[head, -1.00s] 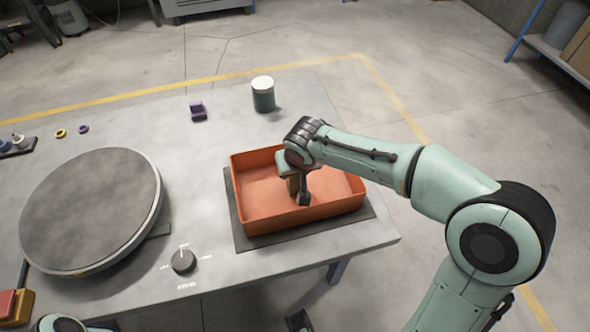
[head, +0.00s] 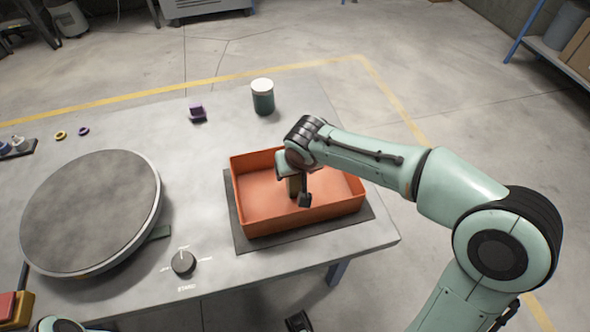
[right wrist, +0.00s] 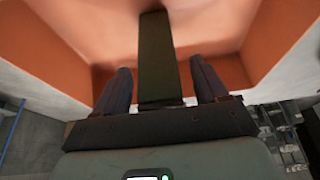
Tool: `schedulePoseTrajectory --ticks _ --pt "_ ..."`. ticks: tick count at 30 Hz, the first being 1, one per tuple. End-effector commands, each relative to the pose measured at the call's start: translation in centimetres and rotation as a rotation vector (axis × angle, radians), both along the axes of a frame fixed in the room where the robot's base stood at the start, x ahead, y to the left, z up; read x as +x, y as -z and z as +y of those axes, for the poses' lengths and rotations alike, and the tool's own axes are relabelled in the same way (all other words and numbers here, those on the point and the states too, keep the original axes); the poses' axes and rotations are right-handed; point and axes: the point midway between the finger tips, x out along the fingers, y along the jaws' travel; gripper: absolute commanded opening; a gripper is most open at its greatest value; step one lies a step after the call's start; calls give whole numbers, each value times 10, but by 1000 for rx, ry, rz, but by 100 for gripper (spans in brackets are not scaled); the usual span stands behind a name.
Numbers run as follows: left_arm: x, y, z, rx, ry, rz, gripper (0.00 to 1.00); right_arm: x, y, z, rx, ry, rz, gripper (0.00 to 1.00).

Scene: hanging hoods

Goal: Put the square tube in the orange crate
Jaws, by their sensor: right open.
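The orange crate (head: 262,217) sits on a dark mat at the right of the table. My right gripper (head: 300,198) points down inside it. The square tube (head: 293,185), a dark olive-brown bar, is in the crate between the fingers and partly hidden by them in the head view. In the right wrist view the tube (right wrist: 155,60) runs between the two open fingers of my right gripper (right wrist: 160,85), with a gap on each side. Whether its lower end touches the crate floor is hard to tell. My left gripper is out of view.
A large grey turntable (head: 90,210) stands at the left, with a black knob (head: 184,262) near the front edge. A dark green jar with a white lid (head: 263,97) and a purple part (head: 198,113) stand behind the crate. The table between turntable and crate is mostly clear.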

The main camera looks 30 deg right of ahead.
Motion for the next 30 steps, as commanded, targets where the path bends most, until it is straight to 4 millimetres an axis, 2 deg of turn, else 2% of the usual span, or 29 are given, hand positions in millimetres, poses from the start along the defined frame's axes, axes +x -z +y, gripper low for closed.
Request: schedulePoseTrajectory --ticks 1,6,13,18,30 --pt "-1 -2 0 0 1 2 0 -4 -12 1 1 -1 -5 72" --pt "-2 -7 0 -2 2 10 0 -18 -48 4 1 0 -6 72" --pt "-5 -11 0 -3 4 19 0 -33 -85 8 0 1 -4 72" --pt "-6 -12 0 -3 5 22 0 -38 -96 9 -1 -1 -2 72" --pt "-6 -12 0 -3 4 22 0 -39 -97 10 0 -1 0 72"
